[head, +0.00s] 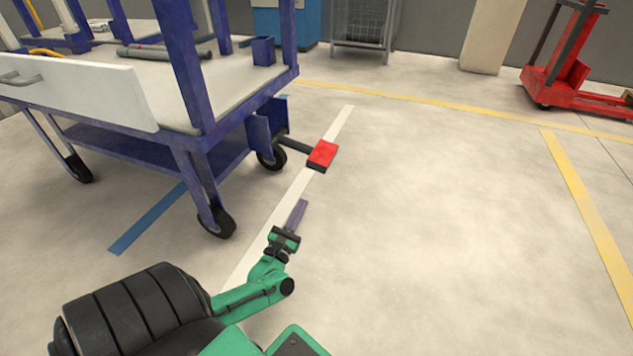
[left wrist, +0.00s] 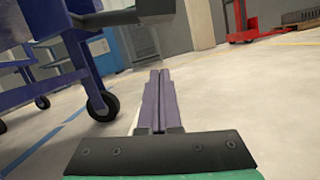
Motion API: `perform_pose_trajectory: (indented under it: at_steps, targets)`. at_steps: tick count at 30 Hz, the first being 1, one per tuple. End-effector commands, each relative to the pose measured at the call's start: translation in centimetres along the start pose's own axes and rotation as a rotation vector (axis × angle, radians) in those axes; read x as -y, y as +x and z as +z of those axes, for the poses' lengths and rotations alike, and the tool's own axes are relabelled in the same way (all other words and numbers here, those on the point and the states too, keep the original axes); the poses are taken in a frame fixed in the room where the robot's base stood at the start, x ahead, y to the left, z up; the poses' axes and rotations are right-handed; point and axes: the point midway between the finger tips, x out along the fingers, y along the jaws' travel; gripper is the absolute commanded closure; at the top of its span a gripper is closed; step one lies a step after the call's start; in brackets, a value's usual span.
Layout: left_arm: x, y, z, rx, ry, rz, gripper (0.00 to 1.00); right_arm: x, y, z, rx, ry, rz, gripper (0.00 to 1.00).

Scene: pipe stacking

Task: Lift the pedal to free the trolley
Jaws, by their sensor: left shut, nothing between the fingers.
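The trolley (head: 190,150) is a blue-framed cart on black wheels at the upper left of the head view. Its pedal (head: 322,154), a red-topped block on a dark bar, sticks out to the right near a wheel. My left gripper (head: 301,207) is shut and empty, its purple-grey fingers pointing toward the pedal, apart from it in the picture. In the left wrist view the shut fingers (left wrist: 155,88) lie together, and a dark bar (left wrist: 105,18), seemingly the pedal's, crosses above them; its red top does not show. My right gripper is not in view.
A trolley wheel (head: 216,221) stands left of my left gripper. A white floor line (head: 295,190) runs beneath the pedal area. The floor to the right is clear. A red pallet truck (head: 565,70) stands far right, and a wire cage (head: 361,25) at the back.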

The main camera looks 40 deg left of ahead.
Motion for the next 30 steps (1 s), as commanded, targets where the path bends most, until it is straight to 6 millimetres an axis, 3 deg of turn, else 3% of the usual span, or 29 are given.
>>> perform_pose_trajectory:
  at_steps: [7,11,23,27,30]
  targets:
    - [0.0,0.2,0.2,-0.002,0.005,-0.001,1.0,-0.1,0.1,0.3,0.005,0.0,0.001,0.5]
    - [0.0,1.4,0.0,-0.001,0.005,-0.001,1.0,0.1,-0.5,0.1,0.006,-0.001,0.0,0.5]
    - [0.1,9.9,-0.2,0.002,0.007,0.0,1.0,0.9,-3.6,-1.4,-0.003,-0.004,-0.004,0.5]
    - [0.0,10.7,2.7,-0.002,0.005,-0.003,1.0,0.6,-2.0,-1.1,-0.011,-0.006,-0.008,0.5]
    - [0.0,10.9,3.7,-0.004,0.005,-0.003,1.0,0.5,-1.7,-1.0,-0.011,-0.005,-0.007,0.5]
